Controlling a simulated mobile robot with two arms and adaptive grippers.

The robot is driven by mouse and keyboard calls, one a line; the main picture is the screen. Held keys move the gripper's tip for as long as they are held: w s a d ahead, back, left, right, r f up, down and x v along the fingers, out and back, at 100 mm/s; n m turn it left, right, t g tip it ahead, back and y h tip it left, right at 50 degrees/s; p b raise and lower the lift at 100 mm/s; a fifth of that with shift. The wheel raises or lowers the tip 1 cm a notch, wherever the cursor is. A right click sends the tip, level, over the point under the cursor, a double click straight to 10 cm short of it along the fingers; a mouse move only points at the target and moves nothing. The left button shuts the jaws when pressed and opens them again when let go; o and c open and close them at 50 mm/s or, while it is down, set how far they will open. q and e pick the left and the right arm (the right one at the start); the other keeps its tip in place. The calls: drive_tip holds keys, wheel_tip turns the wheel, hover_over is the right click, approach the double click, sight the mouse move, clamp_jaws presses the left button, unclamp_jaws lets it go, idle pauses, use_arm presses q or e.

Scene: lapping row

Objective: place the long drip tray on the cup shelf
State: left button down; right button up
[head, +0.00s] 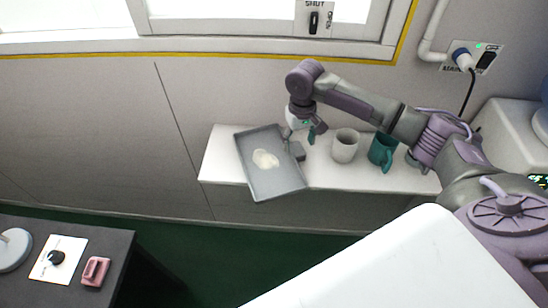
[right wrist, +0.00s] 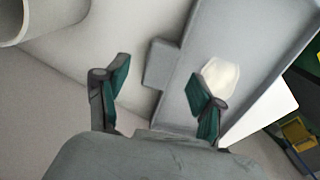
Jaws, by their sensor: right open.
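The long drip tray (head: 248,168) is a grey, shallow rectangle with a pale patch in it. It lies at an angle on the left part of the white cup shelf (head: 218,165), its near end past the front edge. My right gripper (head: 310,132) is just right of the tray by its small side tab (head: 297,150). In the right wrist view the right gripper (right wrist: 158,90) is open, with the tab (right wrist: 162,64) between and beyond its green-padded fingers; the tray (right wrist: 205,35) extends behind one finger. No grip on it shows. My left gripper is not in view.
A grey cup (head: 345,146) and a green mug (head: 382,151) stand on the shelf right of the tray. A window and wall are behind. A dark table (head: 105,245) at lower left holds a pink item (head: 95,271). A machine (head: 515,135) stands at right.

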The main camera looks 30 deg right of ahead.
sight(298, 149)
wheel_tip(298, 149, down, 3)
drive_tip(key=shift+r, duration=0.15)
drive_tip(key=shift+f, duration=0.35)
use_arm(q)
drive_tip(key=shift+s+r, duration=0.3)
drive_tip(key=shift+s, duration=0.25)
use_arm(e)
clamp_jaws()
